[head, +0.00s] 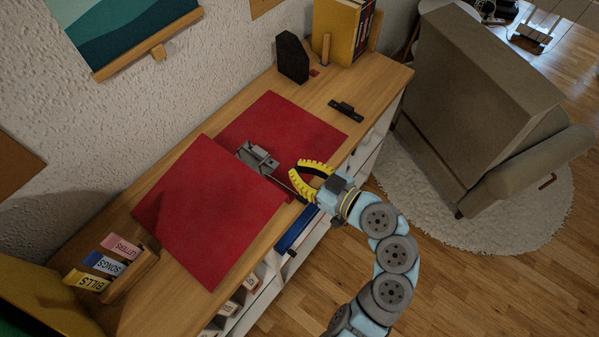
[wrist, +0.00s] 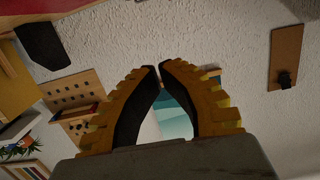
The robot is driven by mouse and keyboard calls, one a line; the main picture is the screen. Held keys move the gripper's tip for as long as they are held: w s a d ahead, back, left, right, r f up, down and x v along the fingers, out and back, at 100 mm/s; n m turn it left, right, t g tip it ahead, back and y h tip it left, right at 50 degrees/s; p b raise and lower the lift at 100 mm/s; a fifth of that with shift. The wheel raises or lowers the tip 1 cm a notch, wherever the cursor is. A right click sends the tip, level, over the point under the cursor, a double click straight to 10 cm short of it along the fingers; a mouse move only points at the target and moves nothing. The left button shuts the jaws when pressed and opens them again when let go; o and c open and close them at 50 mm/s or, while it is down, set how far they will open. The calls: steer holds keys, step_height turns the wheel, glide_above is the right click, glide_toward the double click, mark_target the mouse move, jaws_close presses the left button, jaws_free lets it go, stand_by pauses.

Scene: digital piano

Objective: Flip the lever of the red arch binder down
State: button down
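The red arch binder (head: 200,215) lies open and flat on the wooden cabinet top. Its grey metal arch mechanism (head: 257,157) sits near the middle, between the two red covers. A thin rod-like part seems to run from the mechanism toward my gripper; I cannot tell how the lever is tilted. My gripper (head: 296,170) has yellow, ribbed fingers and is over the binder's front edge, right of the mechanism. In the wrist view the two fingertips (wrist: 159,65) come together with nothing visible between them. The binder's lever does not show clearly there.
Labelled cards (head: 107,262) stand at the left end. A beige armchair (head: 480,90) is right of the cabinet.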

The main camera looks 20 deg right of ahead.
steer(key=s+d+f, duration=0.2)
steer(key=s+d, duration=0.3)
steer(key=s, duration=0.3)
steer(key=shift+r, duration=0.1)
stand_by(0.8)
